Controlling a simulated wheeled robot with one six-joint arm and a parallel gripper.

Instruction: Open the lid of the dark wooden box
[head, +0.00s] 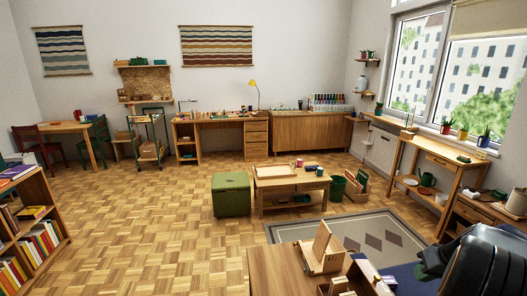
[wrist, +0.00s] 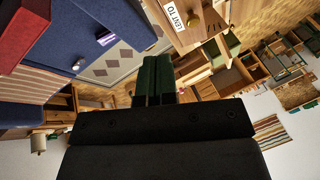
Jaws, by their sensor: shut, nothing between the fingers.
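I cannot make out a dark wooden box for certain in either view. My gripper (wrist: 157,80) shows in the wrist view, with its dark green fingers together and nothing visible between them. In the head view the black end of my arm fills the lower right corner, beside the near wooden table (head: 275,268). On that table stands a light wooden box (head: 322,256) with a raised upright panel. My gripper touches neither visibly.
A dark blue surface (wrist: 85,38) and a red item (wrist: 22,22) lie at upper left in the wrist view. A green stool (head: 231,194) and a low table (head: 290,186) stand mid-room. A bookshelf (head: 30,225) is at left. Parquet between them is clear.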

